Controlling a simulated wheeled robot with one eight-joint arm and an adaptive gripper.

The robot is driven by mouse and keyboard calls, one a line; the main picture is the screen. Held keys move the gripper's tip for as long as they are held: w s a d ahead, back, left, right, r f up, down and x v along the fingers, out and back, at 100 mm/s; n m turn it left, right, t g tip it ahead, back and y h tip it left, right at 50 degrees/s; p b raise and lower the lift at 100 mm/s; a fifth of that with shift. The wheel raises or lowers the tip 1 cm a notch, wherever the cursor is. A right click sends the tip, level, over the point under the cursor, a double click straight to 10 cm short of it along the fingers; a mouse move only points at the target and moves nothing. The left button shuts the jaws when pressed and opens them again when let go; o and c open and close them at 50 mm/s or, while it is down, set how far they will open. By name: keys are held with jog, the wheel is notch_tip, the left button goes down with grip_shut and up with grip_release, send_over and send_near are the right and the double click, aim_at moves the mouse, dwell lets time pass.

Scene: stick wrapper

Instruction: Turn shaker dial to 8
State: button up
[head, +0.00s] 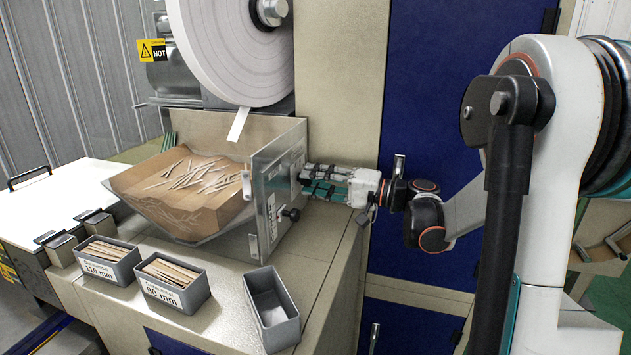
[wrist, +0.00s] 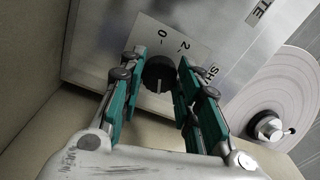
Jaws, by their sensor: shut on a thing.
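The shaker dial (wrist: 158,73) is a round black knob on a pale plate, on a metal panel. A light mark on it points toward the bottom of the wrist picture. The numbers 0 and 2 show above it; the other numbers are hidden. My gripper (wrist: 157,72) has its green-padded fingers on both sides of the dial, shut on it. In the head view my gripper (head: 306,181) reaches left to the side panel (head: 272,192) of the stick hopper, and its fingers hide the dial.
A separate black knob (head: 290,214) sits below my gripper. The open hopper (head: 172,210) holds loose sticks. Two bins of sticks, the 110 mm bin (head: 108,264) and the 90 mm bin (head: 174,292), and an empty bin (head: 273,312) stand in front. A paper roll (head: 240,55) hangs above.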

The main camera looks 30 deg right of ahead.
jog(key=shift+f, duration=0.1)
jog(key=o, duration=1.1)
jog(key=shift+c, duration=0.2)
jog(key=v, duration=1.2)
